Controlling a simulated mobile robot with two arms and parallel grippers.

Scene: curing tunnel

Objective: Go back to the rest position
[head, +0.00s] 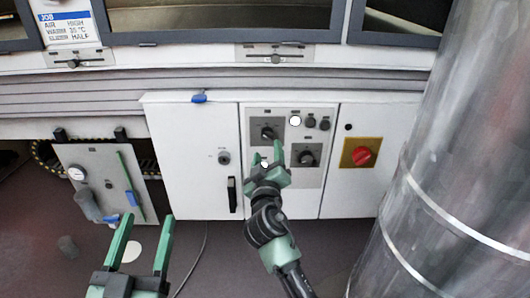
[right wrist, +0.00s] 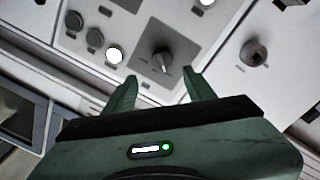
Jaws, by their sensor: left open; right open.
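My right gripper (head: 267,158) is open in front of the control panel (head: 320,175) on the white cabinet. Its fingertips are just below the upper dark knob (head: 268,133). In the right wrist view the open fingers (right wrist: 159,84) have nothing between them, and a dark knob (right wrist: 162,61) shows beyond their tips; I cannot tell if they touch it. My left gripper (head: 141,232) is open and empty at the lower left, above the floor, apart from the cabinet and the side panel.
A lower dark knob (head: 306,155) and a red rotary switch (head: 361,155) sit on the cabinet front. A gauge panel (head: 98,175) stands at the left. A large metal duct (head: 455,150) blocks the right side. A job card (head: 67,25) hangs at the upper left.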

